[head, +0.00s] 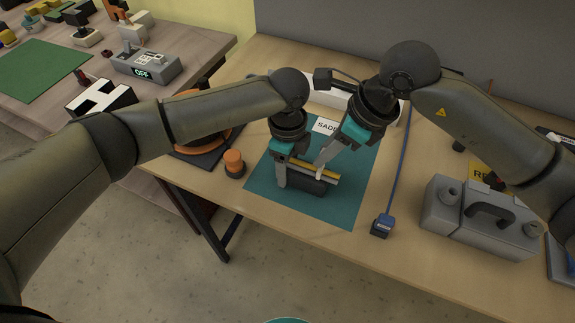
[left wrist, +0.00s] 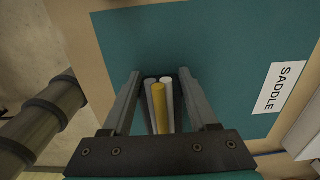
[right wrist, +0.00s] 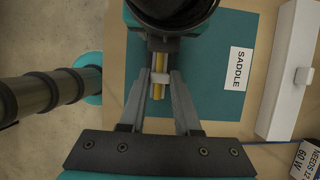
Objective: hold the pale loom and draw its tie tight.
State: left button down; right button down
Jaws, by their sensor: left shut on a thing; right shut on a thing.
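The pale loom (head: 326,174) is a short bundle of white and yellow strands lying along a dark block, the saddle (head: 307,187), on the teal mat. My left gripper (head: 282,181) is shut on the loom near its left end; the strands show between its fingers in the left wrist view (left wrist: 160,104). My right gripper (head: 319,172) comes down from above, to the right of the left one. In the right wrist view its fingertips are shut on the white tie (right wrist: 160,78), which crosses the yellow strand. The grippers hide part of the loom.
The teal mat (head: 345,205) has a "SADDLE" label (head: 326,126) at its back. An orange-topped knob (head: 234,162) stands left. A blue cable ends in a dark block (head: 381,227) at right. A grey handled case (head: 480,220) is farther right. A white bar (right wrist: 290,70) lies behind.

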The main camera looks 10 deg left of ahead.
jog(key=shift+r, duration=1.4)
jog(key=c, duration=1.1)
grip_release()
jog(key=shift+r, duration=0.15)
jog(key=o, duration=0.5)
jog(key=v, duration=1.1)
jog(key=shift+d+r, duration=0.25)
jog(key=shift+r, duration=0.1)
pick_arm(q)
grip_release()
jog(key=shift+r, duration=0.1)
